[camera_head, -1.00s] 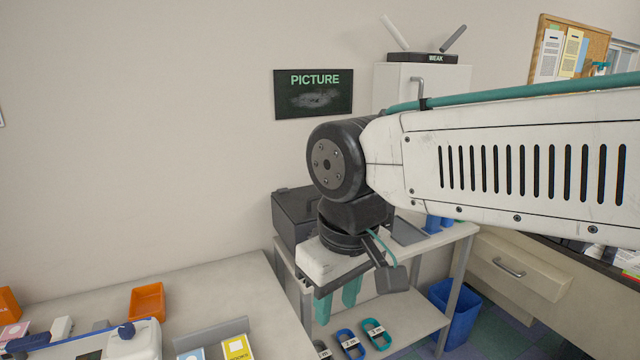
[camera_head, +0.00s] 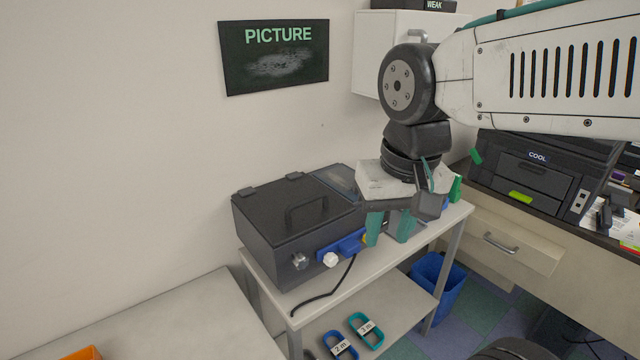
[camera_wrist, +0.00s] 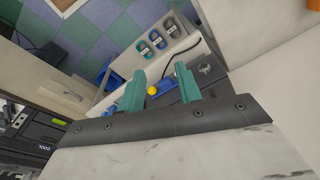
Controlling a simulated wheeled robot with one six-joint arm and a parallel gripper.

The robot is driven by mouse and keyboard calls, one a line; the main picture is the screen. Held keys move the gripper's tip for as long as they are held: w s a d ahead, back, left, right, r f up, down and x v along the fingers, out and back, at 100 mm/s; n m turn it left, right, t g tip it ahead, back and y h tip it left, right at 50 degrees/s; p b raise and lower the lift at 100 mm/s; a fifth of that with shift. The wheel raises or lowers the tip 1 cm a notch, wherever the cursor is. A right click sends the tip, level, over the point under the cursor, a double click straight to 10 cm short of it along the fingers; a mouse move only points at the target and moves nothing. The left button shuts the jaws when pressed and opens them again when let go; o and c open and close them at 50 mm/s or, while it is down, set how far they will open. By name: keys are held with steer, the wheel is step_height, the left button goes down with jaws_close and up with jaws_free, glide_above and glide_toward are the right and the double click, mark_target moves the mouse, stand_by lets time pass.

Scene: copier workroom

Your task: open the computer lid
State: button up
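My gripper (camera_head: 389,229) is to the right of the lid, near the box's right end, fingers pointing down. Its teal fingers are apart with nothing between them. In the wrist view my gripper (camera_wrist: 161,87) shows the blue part and a yellow button (camera_wrist: 152,90) beyond the fingers.
A black cable hangs in front of the box. A blue bin (camera_head: 440,283) stands right of the cart, and a black printer (camera_head: 538,180) is on the right counter. The wall carries a picture board (camera_head: 275,55).

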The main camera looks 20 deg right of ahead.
steer(key=w+a+r+m, duration=0.1)
steer(key=w+r+m, duration=0.1)
steer(key=w+m, duration=0.8)
steer(key=m, duration=0.3)
glide_toward(306, 201)
steer(key=shift+t, duration=0.4)
steer(key=f, duration=0.5)
steer(key=w+f, duration=0.1)
steer(key=f, duration=0.1)
steer(key=shift+w+f, duration=0.1)
steer(key=shift+f, duration=0.25)
jaws_close()
